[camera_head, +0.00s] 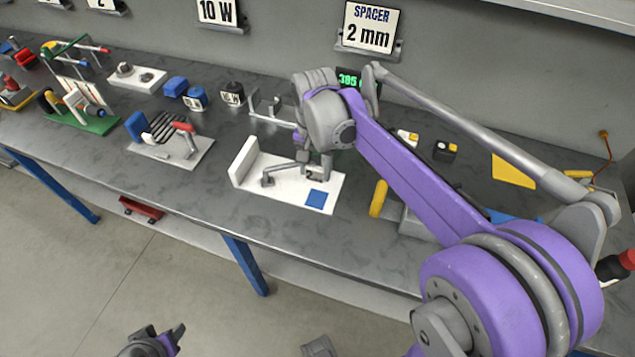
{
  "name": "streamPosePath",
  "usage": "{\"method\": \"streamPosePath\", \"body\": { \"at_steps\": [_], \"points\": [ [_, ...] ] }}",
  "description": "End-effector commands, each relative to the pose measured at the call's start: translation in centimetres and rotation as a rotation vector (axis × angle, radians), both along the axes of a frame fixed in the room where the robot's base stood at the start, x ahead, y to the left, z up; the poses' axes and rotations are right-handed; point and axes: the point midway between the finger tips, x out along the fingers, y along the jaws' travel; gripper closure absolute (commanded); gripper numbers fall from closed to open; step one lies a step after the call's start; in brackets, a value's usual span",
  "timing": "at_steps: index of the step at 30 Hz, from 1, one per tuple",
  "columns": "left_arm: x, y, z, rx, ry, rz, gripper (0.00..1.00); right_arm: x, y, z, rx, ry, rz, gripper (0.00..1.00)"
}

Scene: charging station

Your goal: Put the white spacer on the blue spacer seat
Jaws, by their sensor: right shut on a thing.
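The blue spacer seat (316,198) is a flat blue square near the right end of a white plate (288,196) on the bench. My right gripper (311,173) is low over this plate, just behind the blue seat. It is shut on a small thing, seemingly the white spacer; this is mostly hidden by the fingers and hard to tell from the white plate. The blue square's top looks uncovered. Part of my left gripper (165,342) shows at the bottom edge, far from the plate; its jaw opening is unclear.
An upright white block stands at the plate's left end (244,160), and a grey piece (267,181) lies beside it. A fixture with a yellow handle (378,198) is close on the right. A grey tool plate (172,153) is to the left. A "SPACER 2 mm" sign (369,28) hangs behind.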

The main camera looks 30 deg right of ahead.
Motion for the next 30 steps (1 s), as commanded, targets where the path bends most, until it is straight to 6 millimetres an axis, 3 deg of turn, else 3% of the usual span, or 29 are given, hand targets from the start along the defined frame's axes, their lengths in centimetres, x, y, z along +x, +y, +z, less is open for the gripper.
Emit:
{"method": "streamPosePath", "body": {
  "at_steps": [9, 21, 30],
  "points": [
    [-0.1, 0.0, -0.6, 0.0, 0.002, 0.0, 0.5, 0.0, 0.0, -5.0, 0.0, 0.0, 0.001, 1.0],
    [-0.2, 0.0, -1.0, 0.0, 0.004, 0.0, 0.5, 0.0, 0.0, -9.6, 0.0, 0.0, 0.001, 1.0],
    [-0.2, 0.0, -1.0, 0.0, 0.004, 0.0, 0.5, 0.0, 0.0, -10.0, 0.0, 0.0, 0.001, 1.0]
  ]
}}
